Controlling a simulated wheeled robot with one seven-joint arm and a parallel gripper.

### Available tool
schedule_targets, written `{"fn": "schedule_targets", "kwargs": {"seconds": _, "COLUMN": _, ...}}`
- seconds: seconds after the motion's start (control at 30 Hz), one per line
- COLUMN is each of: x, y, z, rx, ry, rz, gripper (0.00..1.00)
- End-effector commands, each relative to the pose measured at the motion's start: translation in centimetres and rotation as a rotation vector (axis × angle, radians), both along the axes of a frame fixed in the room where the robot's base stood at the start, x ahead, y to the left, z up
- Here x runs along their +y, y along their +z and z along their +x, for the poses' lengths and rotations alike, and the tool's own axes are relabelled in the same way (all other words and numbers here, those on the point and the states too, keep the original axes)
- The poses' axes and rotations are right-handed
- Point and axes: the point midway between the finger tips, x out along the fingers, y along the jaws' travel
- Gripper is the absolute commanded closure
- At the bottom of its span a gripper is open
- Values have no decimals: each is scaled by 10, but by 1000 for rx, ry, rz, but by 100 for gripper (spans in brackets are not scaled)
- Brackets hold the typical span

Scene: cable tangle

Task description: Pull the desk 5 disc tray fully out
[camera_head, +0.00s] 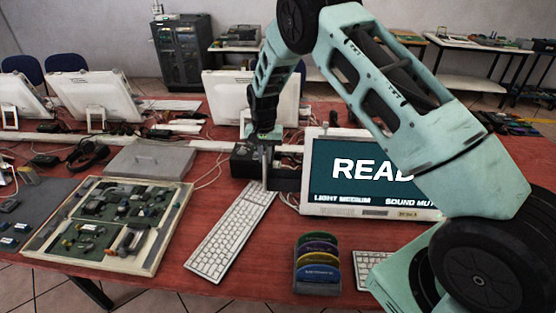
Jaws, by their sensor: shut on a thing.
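My gripper (266,180) points down behind the top of the white keyboard, at the left side of the lit monitor (325,205). Its narrow fingers are shut at a dark, flat part (286,178) that looks like the disc tray, beside the monitor's left edge. The fingers hide part of it, and how far it stands out cannot be told. A black box (241,161) sits just left of the fingers. The monitor shows large letters starting "READ"; my arm covers its right part.
A white keyboard (232,232) lies in front of the gripper. A rack of coloured discs (318,262) stands at the front edge. A framed circuit board (110,222) and a grey flat case (150,161) lie left. Cables run along the red table behind.

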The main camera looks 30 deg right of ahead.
Motion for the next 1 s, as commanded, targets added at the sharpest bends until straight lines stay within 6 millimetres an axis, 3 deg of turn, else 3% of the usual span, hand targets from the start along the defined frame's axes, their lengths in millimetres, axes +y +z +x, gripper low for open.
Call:
{"fn": "schedule_targets", "kwargs": {"seconds": 0.1, "x": 8, "y": -1, "z": 6, "rx": -1, "ry": 0, "rz": -1, "gripper": 100}}
{"fn": "schedule_targets", "kwargs": {"seconds": 0.37, "x": 9, "y": 0, "z": 6, "rx": -1, "ry": -1, "rz": -1, "gripper": 100}}
{"fn": "schedule_targets", "kwargs": {"seconds": 0.4, "x": 9, "y": 0, "z": 6, "rx": -1, "ry": -1, "rz": -1, "gripper": 84}}
{"fn": "schedule_targets", "kwargs": {"seconds": 0.47, "x": 8, "y": 0, "z": 6, "rx": 0, "ry": -1, "rz": 0, "gripper": 67}}
{"fn": "schedule_targets", "kwargs": {"seconds": 0.8, "x": 8, "y": 3, "z": 6, "rx": -1, "ry": -1, "rz": -1, "gripper": 67}}
{"fn": "schedule_targets", "kwargs": {"seconds": 1.0, "x": 9, "y": 27, "z": 7, "rx": -5, "ry": -1, "rz": 0, "gripper": 67}}
